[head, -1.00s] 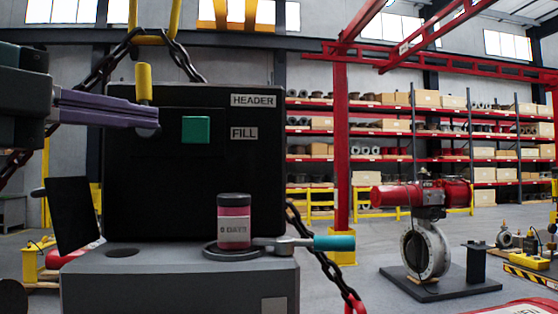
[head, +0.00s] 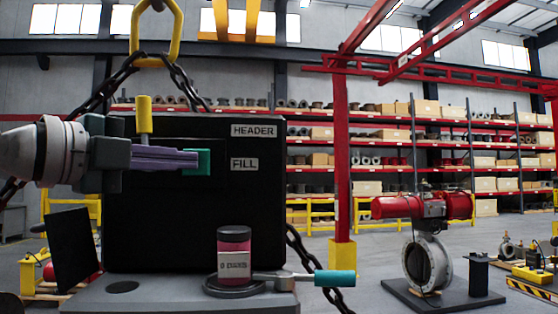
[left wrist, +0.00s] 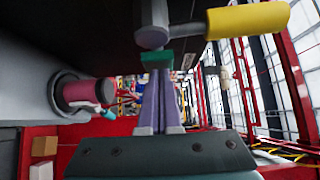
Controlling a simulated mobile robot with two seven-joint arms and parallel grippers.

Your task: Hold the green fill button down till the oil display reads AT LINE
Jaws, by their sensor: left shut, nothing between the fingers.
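The green square button (head: 204,161) is on the black panel (head: 250,215), left of the FILL label (head: 244,164). My left gripper (head: 196,159) has its purple fingers shut and empty, with the tips overlapping the button's left part in the head view. In the left wrist view the fingertips (left wrist: 157,72) meet the green button (left wrist: 156,57). Whether the button is pressed in, I cannot tell. I see no readable oil display; the panel area behind the gripper is partly hidden. My right gripper is not in view.
A yellow-handled lever (head: 144,115) stands just above my left gripper. Chains hang beside the panel. A red valve actuator (head: 420,206) stands at right.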

